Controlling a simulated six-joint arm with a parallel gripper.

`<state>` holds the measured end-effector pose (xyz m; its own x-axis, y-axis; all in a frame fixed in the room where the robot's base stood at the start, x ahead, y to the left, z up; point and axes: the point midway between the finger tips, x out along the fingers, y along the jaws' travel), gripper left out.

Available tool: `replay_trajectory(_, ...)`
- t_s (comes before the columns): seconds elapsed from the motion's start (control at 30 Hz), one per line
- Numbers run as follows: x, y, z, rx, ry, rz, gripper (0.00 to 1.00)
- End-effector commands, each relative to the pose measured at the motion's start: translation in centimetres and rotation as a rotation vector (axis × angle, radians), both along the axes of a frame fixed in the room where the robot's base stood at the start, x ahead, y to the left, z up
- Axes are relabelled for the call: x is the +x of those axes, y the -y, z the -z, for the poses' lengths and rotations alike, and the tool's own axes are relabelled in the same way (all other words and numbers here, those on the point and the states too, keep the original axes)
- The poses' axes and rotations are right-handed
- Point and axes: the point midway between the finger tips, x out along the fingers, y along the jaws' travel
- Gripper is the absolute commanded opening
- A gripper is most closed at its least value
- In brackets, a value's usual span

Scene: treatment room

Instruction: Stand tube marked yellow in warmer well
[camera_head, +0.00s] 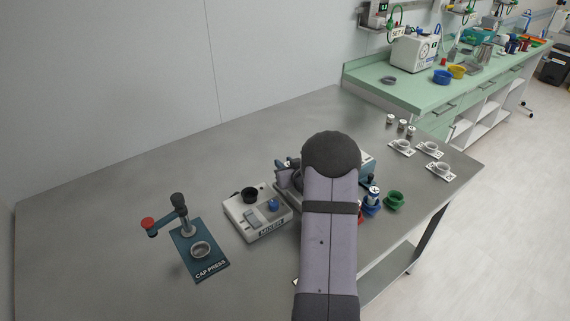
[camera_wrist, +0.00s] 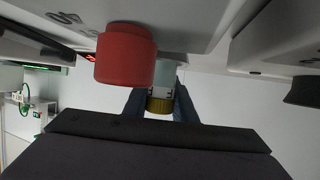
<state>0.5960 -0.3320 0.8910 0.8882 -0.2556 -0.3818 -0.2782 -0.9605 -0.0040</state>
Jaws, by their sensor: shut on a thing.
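In the wrist view, my gripper (camera_wrist: 160,104) has its two dark blue fingers closed on a tube with a yellow band or cap (camera_wrist: 159,105). A pale, marked part of the tube (camera_wrist: 165,74) shows beyond the yellow. The tube's far end is hidden or blends into a pale surface. In the head view my arm covers the gripper and the held tube. A blue-grey device (camera_head: 367,161) shows partly behind my arm; I cannot tell whether it is the warmer, and no well is visible.
A red cylinder (camera_wrist: 125,55) is close beside the held tube. The mixer (camera_head: 250,225) and cap press (camera_head: 207,267) stand left of my arm. A white tube (camera_head: 374,194) in a blue holder and a green cup (camera_head: 395,200) stand right. Small white plates (camera_head: 433,154) lie farther back.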

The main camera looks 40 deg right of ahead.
Motion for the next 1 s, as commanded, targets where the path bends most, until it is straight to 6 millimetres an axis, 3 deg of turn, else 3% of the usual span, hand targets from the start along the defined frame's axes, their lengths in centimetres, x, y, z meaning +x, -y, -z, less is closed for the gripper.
replay_trajectory(0.63,0.0,0.0,1.2,0.000,0.000,0.000,0.02)
replay_trajectory(0.67,0.0,0.0,1.1,0.000,0.001,0.000,0.31)
replay_trajectory(1.0,-0.1,0.0,1.1,0.000,0.000,0.000,0.32)
